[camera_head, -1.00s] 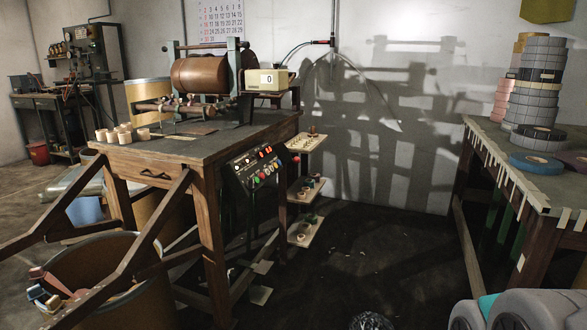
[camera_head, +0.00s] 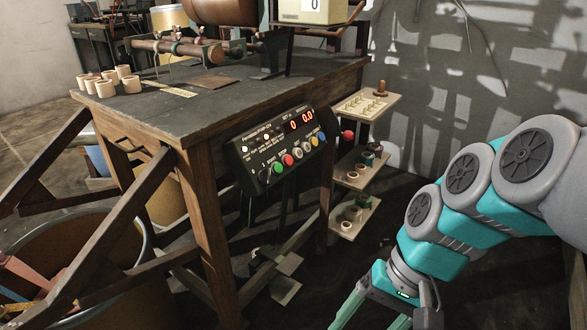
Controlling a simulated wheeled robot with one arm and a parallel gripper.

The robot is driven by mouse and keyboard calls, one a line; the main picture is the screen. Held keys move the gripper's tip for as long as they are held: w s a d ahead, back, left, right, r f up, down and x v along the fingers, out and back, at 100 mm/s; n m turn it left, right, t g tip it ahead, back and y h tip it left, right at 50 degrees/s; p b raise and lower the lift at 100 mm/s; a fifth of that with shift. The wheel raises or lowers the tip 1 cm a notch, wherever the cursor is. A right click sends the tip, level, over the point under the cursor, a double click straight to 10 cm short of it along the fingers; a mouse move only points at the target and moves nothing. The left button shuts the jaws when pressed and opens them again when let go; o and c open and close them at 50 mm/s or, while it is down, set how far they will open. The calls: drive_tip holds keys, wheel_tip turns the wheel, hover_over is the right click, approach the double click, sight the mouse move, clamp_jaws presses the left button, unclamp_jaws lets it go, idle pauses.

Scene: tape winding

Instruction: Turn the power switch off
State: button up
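A black control panel (camera_head: 278,150) is mounted on the front right side of the wooden winding table. It carries a lit red display (camera_head: 301,121), toggle-like white switches on its left half, and a row of coloured buttons, including a green one (camera_head: 276,168) and a red one (camera_head: 288,160). The labels are too small to read, so I cannot tell which control is the power switch. My gripper (camera_head: 375,318) is at the bottom edge, right of and below the panel, apart from it. Its fingers are partly cut off by the frame; two separated green fingers seem to show.
The wooden table (camera_head: 230,95) bears several cardboard cores (camera_head: 131,84) and the winding machine. Small shelves (camera_head: 366,104) stand right of the panel. A barrel (camera_head: 140,240) and slanted wooden beams are at lower left. The floor between the table and my arm is open.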

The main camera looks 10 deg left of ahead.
drive_tip(key=w+a+r+m+g+y+b, duration=0.1)
drive_tip(key=w+a+r+y+b, duration=0.3)
drive_tip(key=w+a, duration=0.5)
drive_tip(key=m+y+b, duration=0.5)
drive_tip(key=y, duration=0.4)
approach(267, 177)
drive_tip(key=b+x, duration=0.1)
drive_tip(key=x, duration=0.7)
drive_tip(key=shift+w+a+f, duration=0.1)
clamp_jaws()
